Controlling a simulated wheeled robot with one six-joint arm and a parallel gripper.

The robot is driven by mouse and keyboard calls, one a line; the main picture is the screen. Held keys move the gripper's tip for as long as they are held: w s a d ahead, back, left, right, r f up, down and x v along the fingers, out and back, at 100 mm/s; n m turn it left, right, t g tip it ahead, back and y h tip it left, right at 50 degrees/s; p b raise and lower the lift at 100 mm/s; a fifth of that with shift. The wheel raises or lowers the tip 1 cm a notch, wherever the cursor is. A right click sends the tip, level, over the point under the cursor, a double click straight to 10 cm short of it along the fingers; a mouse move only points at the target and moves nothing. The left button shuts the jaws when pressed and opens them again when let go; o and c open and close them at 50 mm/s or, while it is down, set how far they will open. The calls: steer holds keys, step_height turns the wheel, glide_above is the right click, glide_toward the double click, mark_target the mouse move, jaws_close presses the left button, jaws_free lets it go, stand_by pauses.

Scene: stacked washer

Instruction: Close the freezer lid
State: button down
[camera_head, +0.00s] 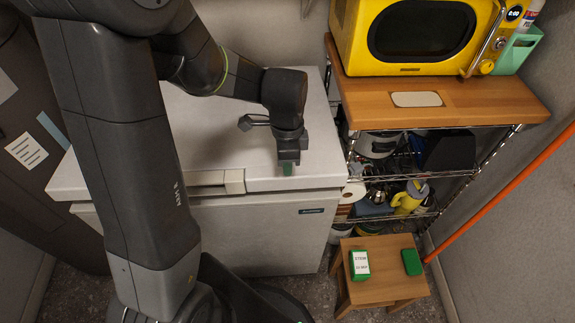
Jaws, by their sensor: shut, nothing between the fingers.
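The white chest freezer (268,238) stands in the middle of the view with a small dark badge at its front right. Its lid (230,140) lies flat over the body and looks down, with only a thin dark line under its front edge. A pale handle (216,182) sits at the middle of the front edge. My gripper (287,170) is shut and empty, pointing down at the lid's top near the front edge, right of the handle. Whether its green fingertips touch the lid I cannot tell. My arm hides the left part of the lid and freezer.
A wire shelf rack (420,160) with a wooden top (460,102) and a yellow microwave (425,35) stands close on the right. A small wooden stool (385,285) with two green boxes is in front of it. An orange pole (500,190) leans at the far right.

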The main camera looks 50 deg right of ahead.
mark_target(286, 189)
steer(key=shift+f, duration=0.75)
steer(key=f+b, duration=0.1)
steer(key=f, duration=0.1)
steer(key=f+b, duration=0.3)
steer(key=shift+s+a+f, duration=0.3)
steer(key=shift+a+f, duration=0.1)
steer(key=shift+s+a+f+b, duration=0.15)
steer(key=shift+a+f+b, duration=0.2)
steer(key=shift+a+b, duration=0.15)
steer(key=r+p, duration=0.1)
steer(key=r, duration=0.1)
steer(key=r+p, duration=0.2)
steer(key=d+r+p, duration=0.1)
steer(key=r, duration=0.1)
steer(key=shift+r, duration=0.2)
step_height(286, 189, up, 9)
steer(key=shift+r+b, duration=0.2)
steer(key=shift+b, duration=0.2)
steer(key=shift+f, duration=0.1)
